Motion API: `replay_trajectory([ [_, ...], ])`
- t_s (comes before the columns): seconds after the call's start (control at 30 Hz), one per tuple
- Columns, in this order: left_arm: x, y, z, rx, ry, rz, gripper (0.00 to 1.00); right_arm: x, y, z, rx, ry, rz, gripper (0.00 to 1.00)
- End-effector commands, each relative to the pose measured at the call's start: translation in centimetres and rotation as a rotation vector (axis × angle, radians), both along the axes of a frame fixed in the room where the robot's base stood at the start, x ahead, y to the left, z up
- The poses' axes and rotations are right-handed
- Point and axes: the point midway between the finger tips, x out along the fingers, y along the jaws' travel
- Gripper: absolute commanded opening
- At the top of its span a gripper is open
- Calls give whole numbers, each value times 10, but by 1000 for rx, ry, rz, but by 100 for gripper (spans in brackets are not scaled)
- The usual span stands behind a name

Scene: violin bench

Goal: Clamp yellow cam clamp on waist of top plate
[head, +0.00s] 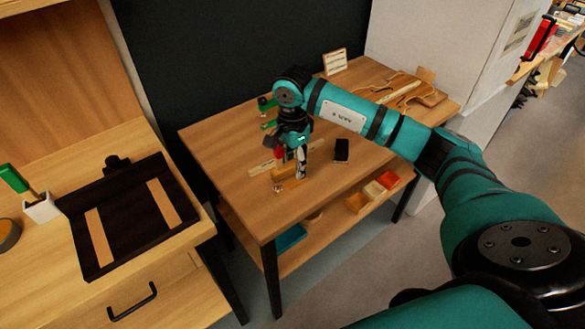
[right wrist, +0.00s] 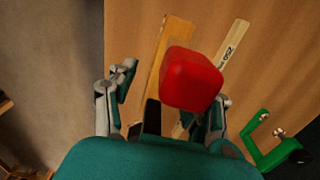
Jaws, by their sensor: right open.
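My right gripper (head: 297,170) is open, pointing down over the front part of the middle table. In the right wrist view its fingers (right wrist: 164,112) stand apart on either side of a yellow-orange wooden piece (right wrist: 155,75), which seems to be the yellow cam clamp. In the head view that clamp (head: 284,187) is low beside the fingertips, partly hidden. I cannot tell whether the fingers touch it. A red block (right wrist: 190,80) rises close to the camera between the fingers and hides part of the view. Violin-shaped wooden plates (head: 428,97) lie at the table's far right; which is the top plate is unclear.
A pale marked wooden strip (right wrist: 236,38) lies near the gripper. Green clamps (head: 266,103) stand at the table's left rear. A dark phone-like object (head: 342,150) lies right of the gripper. A small card (head: 335,62) stands at the back. The table's left front is clear.

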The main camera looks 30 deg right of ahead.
Motion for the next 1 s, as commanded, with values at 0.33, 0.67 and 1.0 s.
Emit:
replay_trajectory([
  [0.33, 1, 0, 3, -1, -3, 1, 37, 0, 0, -17, 0, -2, 0, 50],
  [0.67, 2, 0, 3, -1, -3, 0, 37, 0, 0, -17, 0, -2, 0, 15],
  [1.0, 1, 0, 3, 0, -2, 0, 37, 1, 0, -16, 1, -3, 0, 0],
])
